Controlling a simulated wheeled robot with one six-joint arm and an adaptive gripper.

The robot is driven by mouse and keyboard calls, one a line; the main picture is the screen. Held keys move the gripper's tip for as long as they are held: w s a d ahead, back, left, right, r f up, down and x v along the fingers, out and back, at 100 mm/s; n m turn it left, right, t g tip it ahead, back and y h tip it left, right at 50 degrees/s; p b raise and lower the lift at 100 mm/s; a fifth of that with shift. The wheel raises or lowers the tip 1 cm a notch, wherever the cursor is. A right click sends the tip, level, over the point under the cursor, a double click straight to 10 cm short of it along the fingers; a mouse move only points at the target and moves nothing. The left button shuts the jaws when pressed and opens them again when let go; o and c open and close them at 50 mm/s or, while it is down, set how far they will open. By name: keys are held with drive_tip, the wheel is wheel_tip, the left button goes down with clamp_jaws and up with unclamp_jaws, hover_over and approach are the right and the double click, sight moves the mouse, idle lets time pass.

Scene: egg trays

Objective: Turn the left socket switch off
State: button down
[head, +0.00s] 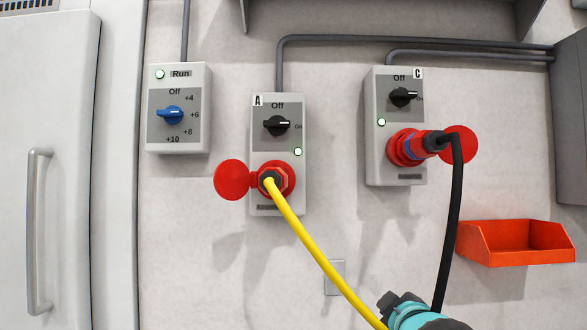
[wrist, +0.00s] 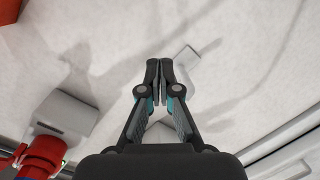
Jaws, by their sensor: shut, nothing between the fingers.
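The left socket box, marked A (head: 262,150), is on the wall in the head view. Its black rotary switch (head: 277,125) lies sideways with its white mark towards On at the right. The green lamp (head: 298,152) is lit. A yellow cable (head: 310,245) is plugged into the red socket (head: 276,181) below. My gripper (wrist: 159,66) is shut and empty in the wrist view, in front of bare wall and touching nothing that I can make out. In the head view only part of my teal and dark arm shows at the bottom, right of and below box A.
Box C (head: 376,150), with its switch towards On and a black cable (head: 455,215), stands right of box A. The Run box (head: 178,143) with a blue knob is at the left. A red bin (head: 515,250) hangs at the right. A small wall plate (head: 334,277) is below.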

sight(297, 162)
drive_tip(key=w+a+r+n+t+y+b, duration=0.1)
drive_tip(key=w+a+r+n+t+y, duration=0.1)
drive_tip(key=w+r+n+t+y, duration=0.45)
drive_tip(key=w+a+r+n+t+y+b, duration=0.1)
drive_tip(key=w+a+r+n+y, duration=0.15)
drive_tip(key=r+n, duration=0.75)
drive_tip(key=s+a+r+n+g+y, duration=0.1)
drive_tip(key=a+r+n+g+y, duration=0.2)
drive_tip(key=n+g+y, duration=0.3)
drive_tip(key=s+a+r+n+g+y+p, duration=0.1)
drive_tip(key=s+a+r+n+g+y, duration=0.1)
drive_tip(key=n+g+y, duration=0.4)
drive_tip(key=s+a+r+n+g+y+p, duration=0.1)
drive_tip(key=a+r+n+g+y, duration=0.3)
drive_tip(key=n+g, duration=0.6)
drive_tip(key=shift+s+a+r+n+g+y, duration=0.1)
drive_tip(key=shift+a+n+y, duration=0.4)
drive_tip(key=shift+n, duration=0.65)
drive_tip(key=shift+s+a+n+g+y, duration=0.1)
drive_tip(key=shift+a+n+y, duration=0.4)
drive_tip(key=shift+n, duration=0.65)
drive_tip(key=shift+s+a+r+n+g+y, duration=0.1)
drive_tip(key=shift+a+n+y, duration=0.4)
drive_tip(key=shift+n, duration=0.65)
wheel_tip(297, 162, up, 3)
drive_tip(key=shift+w+r+p, duration=0.1)
drive_tip(key=shift+p, duration=0.7)
drive_tip(key=shift+r, duration=0.4)
drive_tip(key=shift+a, duration=0.1)
